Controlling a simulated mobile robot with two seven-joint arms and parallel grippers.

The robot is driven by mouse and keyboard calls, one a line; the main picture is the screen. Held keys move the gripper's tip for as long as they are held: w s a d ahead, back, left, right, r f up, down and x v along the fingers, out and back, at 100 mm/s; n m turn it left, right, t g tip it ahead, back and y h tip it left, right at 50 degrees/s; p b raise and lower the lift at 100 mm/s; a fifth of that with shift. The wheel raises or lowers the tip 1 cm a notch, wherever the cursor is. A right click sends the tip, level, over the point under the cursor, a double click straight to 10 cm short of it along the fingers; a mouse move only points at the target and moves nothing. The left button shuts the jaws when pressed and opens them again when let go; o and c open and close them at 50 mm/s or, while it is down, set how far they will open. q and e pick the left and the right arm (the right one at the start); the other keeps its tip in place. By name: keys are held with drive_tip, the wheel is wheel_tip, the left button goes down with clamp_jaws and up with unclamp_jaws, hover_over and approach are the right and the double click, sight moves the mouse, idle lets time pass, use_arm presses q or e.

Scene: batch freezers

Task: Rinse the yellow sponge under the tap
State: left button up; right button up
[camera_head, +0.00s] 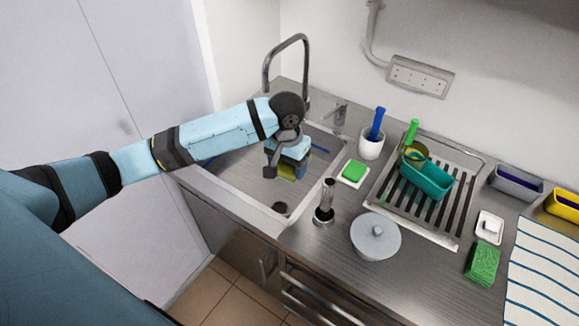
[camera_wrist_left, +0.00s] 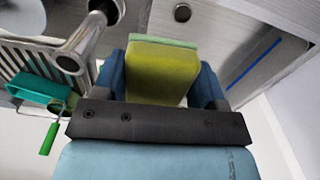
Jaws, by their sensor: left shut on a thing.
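My left gripper (camera_head: 286,168) is shut on the yellow sponge (camera_head: 288,174) and holds it over the sink basin (camera_head: 236,170). In the left wrist view, the sponge (camera_wrist_left: 162,72) sits between the two blue fingers, with a pale green layer on its far edge. I see no water running. My right gripper is not in view.
A green sponge (camera_head: 354,170) on a white dish, a metal cylinder (camera_head: 325,203) and a grey lidded pot (camera_head: 375,238) stand right of the sink. A drying rack (camera_head: 445,226) holds a teal container (camera_head: 427,181). A blue stick (camera_head: 319,148) lies in the basin.

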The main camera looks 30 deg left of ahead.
use_arm(q)
drive_tip(key=w+a+f, duration=0.6)
drive_tip(key=a+f, duration=0.4)
drive_tip(key=a, duration=0.1)
drive_tip(key=w+a+f+b, duration=0.2)
drive_tip(key=w+a+b, duration=0.7)
drive_tip(key=w+b, duration=0.1)
drive_tip(key=shift+w+a+f, duration=0.15)
drive_tip(key=shift+a, duration=0.15)
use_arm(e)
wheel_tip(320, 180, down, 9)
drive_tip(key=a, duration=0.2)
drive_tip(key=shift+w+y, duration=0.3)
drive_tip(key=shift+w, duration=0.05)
